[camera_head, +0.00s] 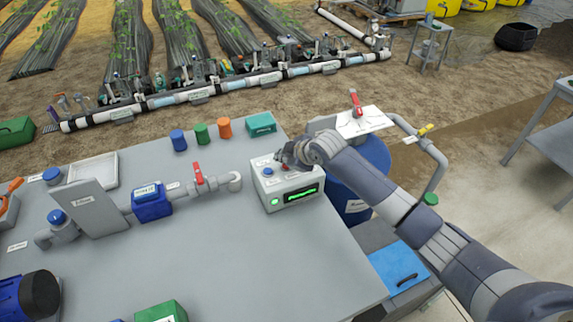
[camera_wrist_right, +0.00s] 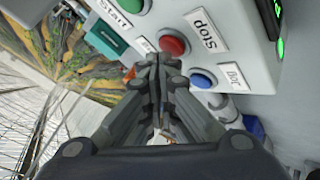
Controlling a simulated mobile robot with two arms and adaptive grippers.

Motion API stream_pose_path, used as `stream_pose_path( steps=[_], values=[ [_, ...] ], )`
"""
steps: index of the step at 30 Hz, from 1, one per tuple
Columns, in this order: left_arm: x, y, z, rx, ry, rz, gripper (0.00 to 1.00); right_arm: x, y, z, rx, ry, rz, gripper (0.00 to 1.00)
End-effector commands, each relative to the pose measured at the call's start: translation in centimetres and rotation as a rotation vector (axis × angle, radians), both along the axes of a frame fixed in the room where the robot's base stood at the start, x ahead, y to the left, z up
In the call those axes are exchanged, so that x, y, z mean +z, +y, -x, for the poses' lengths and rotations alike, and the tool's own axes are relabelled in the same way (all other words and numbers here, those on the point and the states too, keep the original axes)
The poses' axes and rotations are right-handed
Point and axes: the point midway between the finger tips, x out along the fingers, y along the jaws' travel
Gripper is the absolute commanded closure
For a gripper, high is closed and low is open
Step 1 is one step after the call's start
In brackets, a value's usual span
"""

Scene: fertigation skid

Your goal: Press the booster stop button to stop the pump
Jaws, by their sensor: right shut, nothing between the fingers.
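The booster control box (camera_head: 268,191) is a light grey box on the table's right part, with a lit green display (camera_head: 300,194) and a lit green lamp (camera_head: 275,202) on its front. In the right wrist view the red stop button (camera_wrist_right: 174,46) sits beside a "Stop" label (camera_wrist_right: 208,33), between the green start button (camera_wrist_right: 132,6) and a blue button (camera_wrist_right: 203,79). My right gripper (camera_wrist_right: 153,62) is shut and empty, its fingertips close beside the red button. I cannot tell whether they touch it. In the head view the gripper (camera_head: 290,155) covers part of the box top. My left gripper is not in view.
A teal box (camera_head: 260,124) and blue, green and orange cups stand behind the control box. A pipe with a red valve handle (camera_head: 198,173) lies to its left. A blue barrel (camera_head: 366,170) stands right of the table under my right arm.

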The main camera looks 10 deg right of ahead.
Motion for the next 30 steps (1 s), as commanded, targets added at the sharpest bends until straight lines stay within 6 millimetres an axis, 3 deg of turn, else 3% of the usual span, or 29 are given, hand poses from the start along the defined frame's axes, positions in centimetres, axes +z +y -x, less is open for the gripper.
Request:
stream_pose_path(
  steps=[30],
  values=[
    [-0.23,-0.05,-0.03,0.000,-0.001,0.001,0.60,-0.88,0.02,0.03,0.001,0.001,0.000,1.00]
  ],
)
